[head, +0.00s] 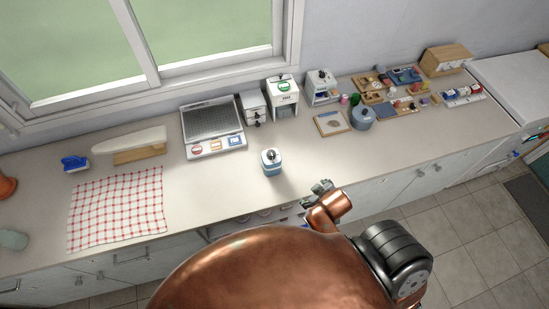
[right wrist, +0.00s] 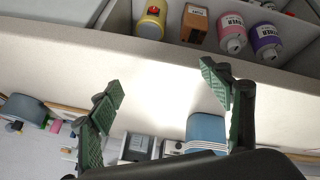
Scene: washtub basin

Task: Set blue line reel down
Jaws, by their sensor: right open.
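A light blue block-like thing with a dark top (head: 271,161) stands upright on the middle of the counter, near its front; I take it to be the blue line reel, though its form is too small to be sure. A blue body also shows in the right wrist view (right wrist: 207,130), beside one finger and apparently beyond it. My right gripper (head: 320,190) is at the counter's front edge, right of and nearer than the blue thing. In the right wrist view its fingers (right wrist: 166,96) are spread with nothing between them. My left gripper is not in view.
The counter (head: 225,180) is clear around the blue thing. A scale (head: 212,128) stands behind it; a checked cloth (head: 117,208) lies left. A round blue-grey pot (head: 362,118) stands right. An open compartment below holds a yellow bottle (right wrist: 152,18), pink bottle (right wrist: 231,32) and purple bottle (right wrist: 266,40).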

